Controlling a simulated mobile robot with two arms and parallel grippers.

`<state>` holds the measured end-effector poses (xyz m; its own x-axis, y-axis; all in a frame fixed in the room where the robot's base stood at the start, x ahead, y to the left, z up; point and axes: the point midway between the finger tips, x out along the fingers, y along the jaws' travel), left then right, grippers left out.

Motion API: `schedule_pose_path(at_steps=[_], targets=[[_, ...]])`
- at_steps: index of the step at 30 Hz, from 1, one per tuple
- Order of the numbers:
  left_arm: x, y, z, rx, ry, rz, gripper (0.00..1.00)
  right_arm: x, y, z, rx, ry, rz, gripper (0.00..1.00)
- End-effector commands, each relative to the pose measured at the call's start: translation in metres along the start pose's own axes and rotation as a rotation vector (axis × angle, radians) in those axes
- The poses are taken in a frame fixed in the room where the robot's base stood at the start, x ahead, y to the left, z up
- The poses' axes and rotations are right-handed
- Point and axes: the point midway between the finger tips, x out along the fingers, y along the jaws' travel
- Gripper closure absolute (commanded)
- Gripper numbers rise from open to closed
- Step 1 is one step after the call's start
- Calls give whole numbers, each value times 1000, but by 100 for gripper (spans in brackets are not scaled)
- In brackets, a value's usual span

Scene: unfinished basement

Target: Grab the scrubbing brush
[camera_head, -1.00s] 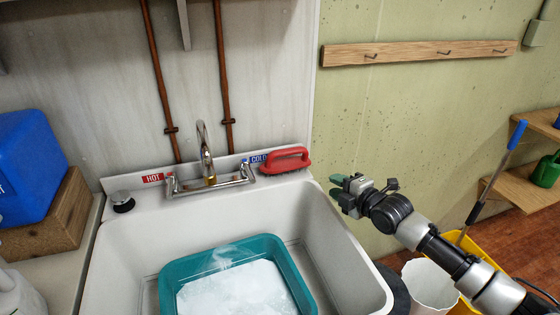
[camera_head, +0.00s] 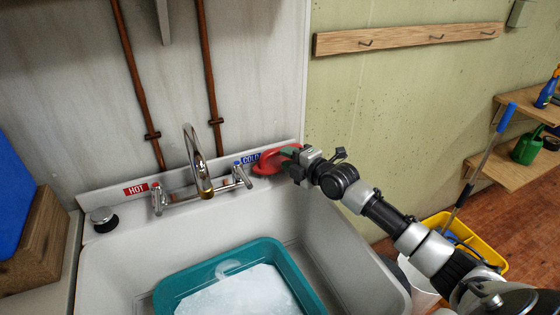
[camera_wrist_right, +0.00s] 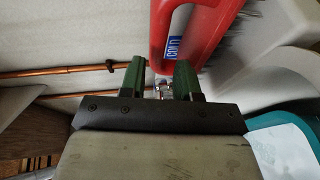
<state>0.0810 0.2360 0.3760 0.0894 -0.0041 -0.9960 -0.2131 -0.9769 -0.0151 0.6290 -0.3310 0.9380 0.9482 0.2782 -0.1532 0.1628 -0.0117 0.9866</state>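The red scrubbing brush (camera_head: 266,163) lies on the back ledge of the sink, right of the faucet, beside the COLD label. My right gripper (camera_head: 290,158) is at the right end of the brush and hides part of it. In the right wrist view, the two green fingers of the gripper (camera_wrist_right: 160,78) stand apart with a gap between them. The red handle of the brush (camera_wrist_right: 160,38) is just beyond the fingertips, close to the right finger; I cannot tell if they touch. My left gripper is not in view.
The faucet (camera_head: 196,165) rises left of the brush. A teal basin (camera_head: 283,262) with suds sits in the sink (camera_head: 345,258). A wooden hook rail (camera_head: 405,39) is on the wall. A yellow bucket (camera_head: 489,255) stands on the floor at right.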

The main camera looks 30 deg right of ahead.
Motion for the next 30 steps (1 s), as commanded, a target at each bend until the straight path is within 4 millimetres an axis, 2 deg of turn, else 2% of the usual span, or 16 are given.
schedule_pose_path(at_steps=[12, 20, 27, 30], targets=[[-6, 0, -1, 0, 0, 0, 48, 50, 4, 1, 2, 0, 1, 68], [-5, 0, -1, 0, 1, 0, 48, 53, 3, 1, 0, 0, 0, 68], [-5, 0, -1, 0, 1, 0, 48, 52, 3, 1, 0, -1, 0, 100], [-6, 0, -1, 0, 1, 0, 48, 52, 4, 1, 0, -1, 1, 100]])
